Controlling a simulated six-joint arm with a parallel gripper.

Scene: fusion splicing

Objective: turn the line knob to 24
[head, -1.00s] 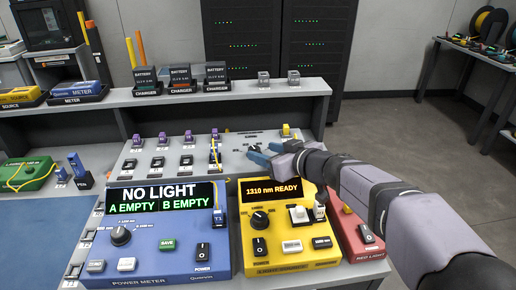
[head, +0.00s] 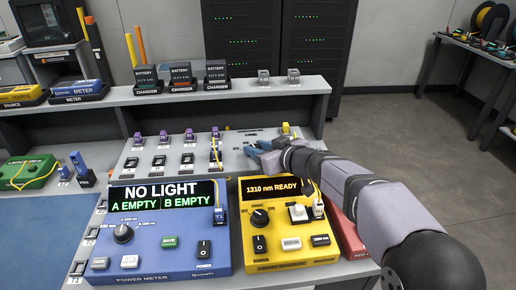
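My gripper (head: 256,147), with blue fingers, reaches in from the right over the grey sloped panel (head: 135,157) behind the two testers. Its fingertips are low at the right part of this panel, where small dark markings show just behind them. The line knob cannot be made out clearly; the fingers cover that spot. I cannot tell whether the fingers touch or grip anything, or what the knob reads.
The blue power meter (head: 150,262) shows "NO LIGHT", "A EMPTY", "B EMPTY" and has a black knob (head: 123,233). The yellow source (head: 290,255) reads "1310 nm READY" and has a black knob (head: 260,217). A red box (head: 347,240) sits under my arm.

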